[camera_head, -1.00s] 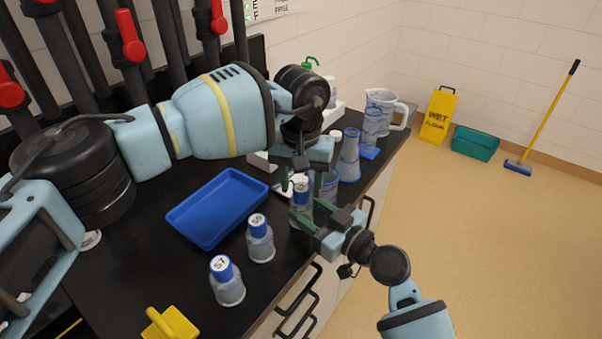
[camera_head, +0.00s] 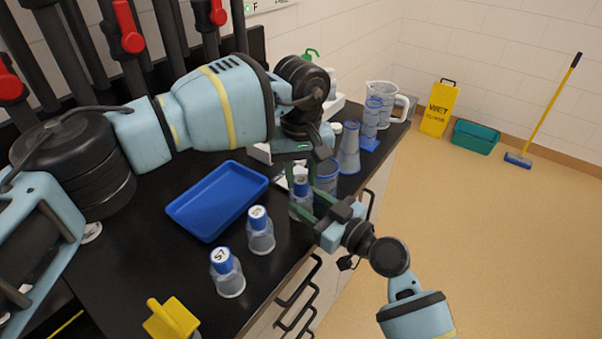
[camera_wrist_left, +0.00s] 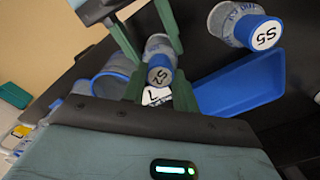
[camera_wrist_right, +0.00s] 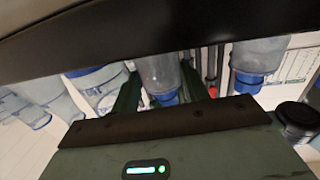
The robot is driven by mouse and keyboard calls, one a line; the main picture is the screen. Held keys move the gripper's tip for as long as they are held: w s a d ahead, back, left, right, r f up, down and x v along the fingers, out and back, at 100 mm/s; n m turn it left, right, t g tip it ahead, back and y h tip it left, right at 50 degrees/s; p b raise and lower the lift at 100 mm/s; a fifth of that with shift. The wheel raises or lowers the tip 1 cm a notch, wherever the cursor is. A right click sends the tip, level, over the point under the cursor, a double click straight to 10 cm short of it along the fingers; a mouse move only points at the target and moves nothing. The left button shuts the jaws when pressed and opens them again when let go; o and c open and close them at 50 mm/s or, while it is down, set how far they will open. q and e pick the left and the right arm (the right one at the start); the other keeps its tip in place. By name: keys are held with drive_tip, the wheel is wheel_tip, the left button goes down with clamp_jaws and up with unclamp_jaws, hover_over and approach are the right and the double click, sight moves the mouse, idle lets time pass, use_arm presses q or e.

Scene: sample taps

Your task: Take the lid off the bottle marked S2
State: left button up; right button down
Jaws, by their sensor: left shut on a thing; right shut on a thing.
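The S2 bottle (camera_head: 299,208) stands upright near the bench's front edge; its blue lid (camera_head: 301,187) is on its top. In the left wrist view the lid marked S2 (camera_wrist_left: 160,76) faces me, between my left gripper's green fingers. My left gripper (camera_head: 301,178) reaches down from above, shut on the lid. My right gripper (camera_head: 301,206) comes in from the right, shut on the bottle's clear body, which shows between its fingers in the right wrist view (camera_wrist_right: 160,72). The fingers hide part of the bottle in the head view.
Bottles marked S5 (camera_head: 259,236) and S7 (camera_head: 228,278) stand nearer me, beside a blue tray (camera_head: 190,229). A yellow object (camera_head: 172,322) is at the front left.

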use_arm(q)
drive_tip(key=n, duration=1.8)
drive_tip(key=shift+n, duration=0.3)
drive_tip(key=n, duration=0.7)
drive_tip(key=shift+n, duration=0.3)
drive_tip(key=n, duration=1.2)
drive_tip(key=shift+r, duration=0.1)
drive_tip(key=n, duration=1.2)
